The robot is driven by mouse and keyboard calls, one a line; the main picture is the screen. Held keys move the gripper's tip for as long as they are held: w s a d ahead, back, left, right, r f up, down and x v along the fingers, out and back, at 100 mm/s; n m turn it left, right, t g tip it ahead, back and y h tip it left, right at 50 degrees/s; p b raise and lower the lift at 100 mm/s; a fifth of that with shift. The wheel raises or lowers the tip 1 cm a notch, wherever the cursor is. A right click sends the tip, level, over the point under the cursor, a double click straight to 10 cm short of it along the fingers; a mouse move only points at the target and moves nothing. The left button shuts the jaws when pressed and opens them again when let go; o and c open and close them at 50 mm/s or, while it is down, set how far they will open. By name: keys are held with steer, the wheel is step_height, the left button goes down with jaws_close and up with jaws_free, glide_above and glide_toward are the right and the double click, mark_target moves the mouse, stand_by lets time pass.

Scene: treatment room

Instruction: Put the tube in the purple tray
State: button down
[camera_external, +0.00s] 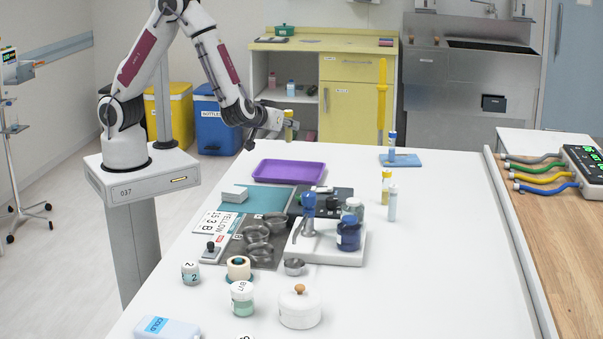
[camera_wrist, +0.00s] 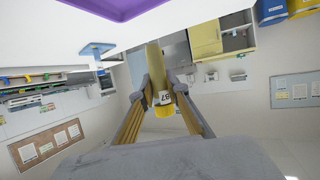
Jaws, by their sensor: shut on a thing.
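My gripper (camera_external: 279,124) is shut on a yellow tube (camera_external: 289,126) and holds it in the air behind the purple tray. In the wrist view the tube (camera_wrist: 163,98) sits between both fingers and carries a white label with dark print. The purple tray (camera_external: 289,171) lies flat on the white table and looks empty. Part of the tray (camera_wrist: 112,8) also shows at the top of the wrist view. The fingers hide part of the tube.
A blue holder (camera_external: 404,160) is farther back. A teal mat (camera_external: 262,200), dark bowls and a white stand (camera_external: 326,250) crowd the front. The table's right side is clear.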

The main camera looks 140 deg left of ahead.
steer(key=shift+w, duration=0.15)
steer(key=shift+f, duration=0.1)
glide_above(289, 175)
steer(key=shift+a+f, duration=0.15)
steer(key=shift+f, duration=2.75)
steer(key=shift+f, duration=0.1)
steer(key=shift+f, duration=2)
steer(key=shift+f, duration=0.1)
steer(key=c, duration=2)
jaws_free()
steer(key=shift+o, duration=0.2)
